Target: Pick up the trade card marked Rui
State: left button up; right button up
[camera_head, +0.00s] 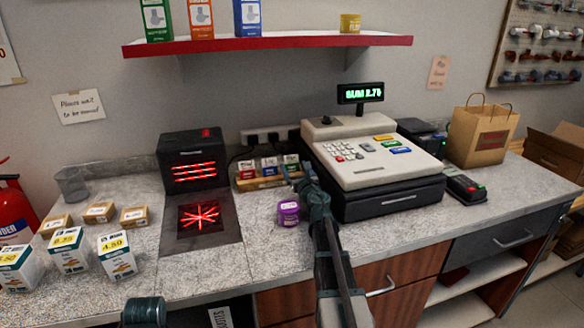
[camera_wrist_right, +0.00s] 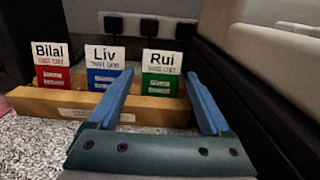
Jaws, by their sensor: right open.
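The card marked Rui (camera_wrist_right: 161,70), white on top and green below, stands upright in a wooden holder (camera_wrist_right: 60,104). It is the rightmost of three cards, beside Liv (camera_wrist_right: 103,74) in blue and Bilal (camera_wrist_right: 50,68) in red. In the head view the Rui card (camera_head: 291,161) is partly covered by my right gripper (camera_head: 296,175). In the right wrist view the open blue fingers of my right gripper (camera_wrist_right: 162,82) reach forward on either side of the Rui card; contact is not visible.
The cash register (camera_head: 370,155) stands close to the right of the holder. A purple tub (camera_head: 288,213) sits on the counter just left of my right arm. A dark scanner (camera_head: 196,160) is left of the holder, and small boxes (camera_head: 68,250) stand farther left.

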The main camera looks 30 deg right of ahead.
aim_at(292, 161)
jog(key=x, duration=0.4)
jog(key=shift+w+d+r, duration=0.15)
jog(key=shift+w+r, duration=0.05)
jog(key=shift+w, duration=0.05)
jog(key=shift+s, duration=0.1)
jog(key=c, duration=1.1)
